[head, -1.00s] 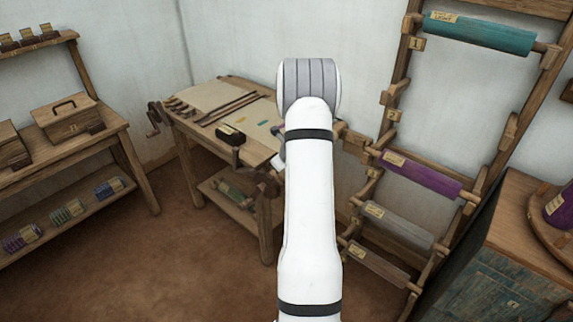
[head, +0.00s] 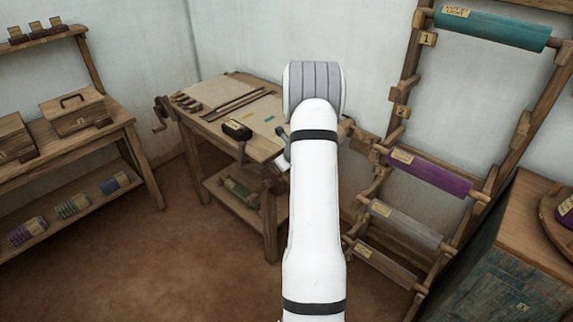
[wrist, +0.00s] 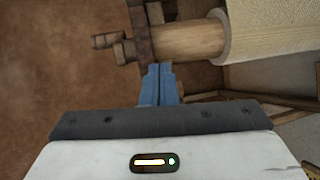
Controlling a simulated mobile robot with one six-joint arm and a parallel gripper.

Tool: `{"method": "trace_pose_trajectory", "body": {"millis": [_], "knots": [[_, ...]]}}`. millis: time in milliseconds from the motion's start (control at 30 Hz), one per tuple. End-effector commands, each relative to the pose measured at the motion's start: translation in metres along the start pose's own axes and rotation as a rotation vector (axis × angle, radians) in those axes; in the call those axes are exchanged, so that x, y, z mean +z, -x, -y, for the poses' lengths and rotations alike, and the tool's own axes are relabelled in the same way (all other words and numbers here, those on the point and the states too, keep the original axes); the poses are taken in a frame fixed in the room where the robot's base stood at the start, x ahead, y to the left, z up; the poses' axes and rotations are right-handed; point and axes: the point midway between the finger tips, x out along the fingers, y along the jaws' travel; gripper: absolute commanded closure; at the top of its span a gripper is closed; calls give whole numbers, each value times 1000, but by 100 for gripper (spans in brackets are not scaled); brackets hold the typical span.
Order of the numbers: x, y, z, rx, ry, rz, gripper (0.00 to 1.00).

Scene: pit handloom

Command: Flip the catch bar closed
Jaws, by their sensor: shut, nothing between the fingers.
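My gripper (wrist: 158,85) shows in the wrist view as two blue fingers shut together with nothing between them. Their tips are close to the lower end of a dark wooden upright piece (wrist: 140,30), which may be the catch bar or its bracket. I cannot tell whether they touch. A pale wooden axle (wrist: 190,42) runs right from this piece into a cream roll (wrist: 270,25). A short wooden peg (wrist: 105,41) sticks out to the left. In the head view my arm hides the fingers, and I cannot make out the catch bar's position.
A wooden worktable (head: 190,122) with tools stands behind my arm. A rack with a purple roll (head: 430,172) and a teal roll (head: 490,27) is at the right, beside a blue-fronted cabinet (head: 500,285). A shelf bench (head: 110,135) is at the left. The floor between is clear.

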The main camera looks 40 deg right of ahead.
Motion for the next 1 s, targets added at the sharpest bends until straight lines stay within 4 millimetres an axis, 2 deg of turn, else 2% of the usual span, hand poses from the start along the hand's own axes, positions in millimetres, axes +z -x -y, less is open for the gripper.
{"method": "trace_pose_trajectory", "body": {"millis": [267, 467, 700, 1000], "knots": [[12, 14, -1, 1, 2, 1, 100], [36, 41, -2, 1, 4, 2, 100], [72, 80, -5, -1, 4, 2, 100], [93, 103, -7, 0, 1, 1, 100]]}}
